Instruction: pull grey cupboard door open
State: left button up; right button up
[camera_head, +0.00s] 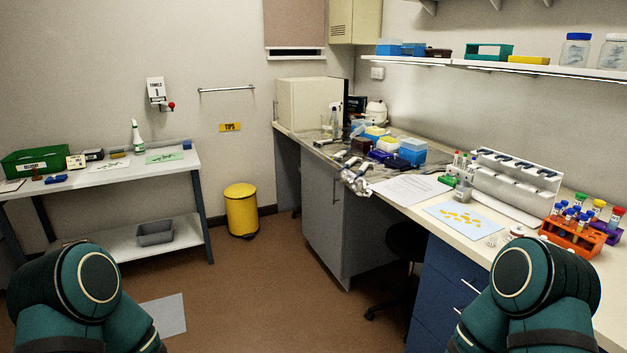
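The grey cupboard door (322,225) is under the right-hand bench, left of the knee space with the black stool. It looks shut, with a thin upright handle (334,190) near its upper right part. My two green arms show only as rounded joints at the bottom left and bottom right, well in front of the cupboard. Neither of my grippers is in view, so I cannot see what they hold. Nothing of mine touches the door.
A black stool (405,245) and blue drawers (442,290) stand right of the cupboard. A yellow bin (241,210) stands to its left near the wall. The brown floor (260,290) before the door is clear.

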aim_at(324, 197)
jog(key=i, duration=1.5)
jog(key=i+j+z, duration=0.1)
jog(key=i+z, duration=0.2)
jog(key=i, duration=0.15)
jog(key=i+j+z, duration=0.15)
jog(key=i+z, duration=0.15)
jog(key=i, duration=0.2)
jog(key=i+j+z, duration=0.3)
jog(key=i, duration=0.1)
